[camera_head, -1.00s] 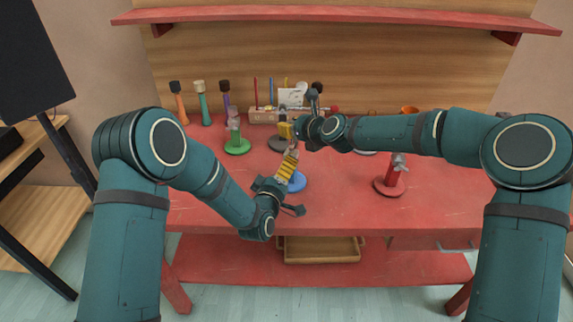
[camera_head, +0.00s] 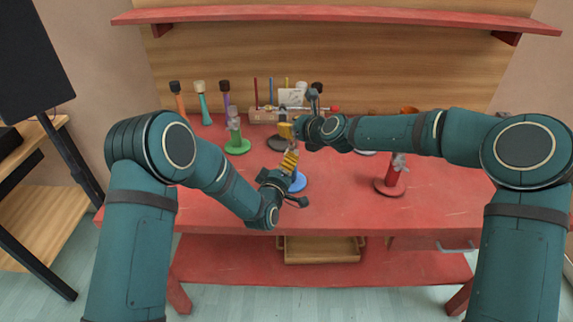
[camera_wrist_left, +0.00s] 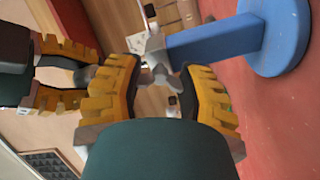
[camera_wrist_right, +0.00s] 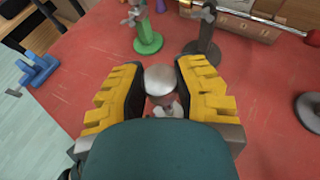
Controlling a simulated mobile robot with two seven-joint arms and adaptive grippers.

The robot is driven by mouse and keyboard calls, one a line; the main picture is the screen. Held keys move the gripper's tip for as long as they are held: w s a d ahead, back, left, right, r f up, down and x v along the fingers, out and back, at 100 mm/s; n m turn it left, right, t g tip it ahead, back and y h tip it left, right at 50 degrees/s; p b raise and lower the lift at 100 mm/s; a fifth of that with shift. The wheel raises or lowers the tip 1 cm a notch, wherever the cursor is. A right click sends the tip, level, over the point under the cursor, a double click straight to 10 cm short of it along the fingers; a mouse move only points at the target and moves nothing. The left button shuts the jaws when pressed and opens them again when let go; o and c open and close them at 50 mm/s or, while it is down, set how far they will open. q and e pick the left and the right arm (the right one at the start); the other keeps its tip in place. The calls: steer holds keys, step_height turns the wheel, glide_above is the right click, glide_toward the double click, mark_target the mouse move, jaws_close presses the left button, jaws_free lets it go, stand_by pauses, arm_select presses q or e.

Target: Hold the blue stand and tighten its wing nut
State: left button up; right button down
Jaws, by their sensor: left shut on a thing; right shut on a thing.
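The blue stand shows its round base (camera_head: 298,183) on the red table in the head view. In the left wrist view its blue post (camera_wrist_left: 215,40) runs from the base to a silver wing nut (camera_wrist_left: 160,76). My left gripper (camera_head: 290,160) is shut on the wing nut, one yellow finger on each side (camera_wrist_left: 164,78). My right gripper (camera_head: 287,130) is shut on the stand's rounded silver top (camera_wrist_right: 160,79), above the wing nut. In the right wrist view the blue post and base are hidden behind the gripper.
A green stand (camera_head: 237,146) and a dark stand (camera_wrist_right: 205,35) stand close behind. A red stand (camera_head: 391,180) is to the right. Several mallets and a wooden rack (camera_head: 262,116) line the back.

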arm_select(q)
steer(key=shift+m, duration=0.4)
steer(key=m, duration=0.5)
steer(key=shift+m, duration=0.3)
steer(key=m, duration=0.5)
steer(key=shift+m, duration=0.3)
steer(key=o, duration=1.3)
steer(key=shift+c, duration=0.2)
steer(key=v, duration=1.2)
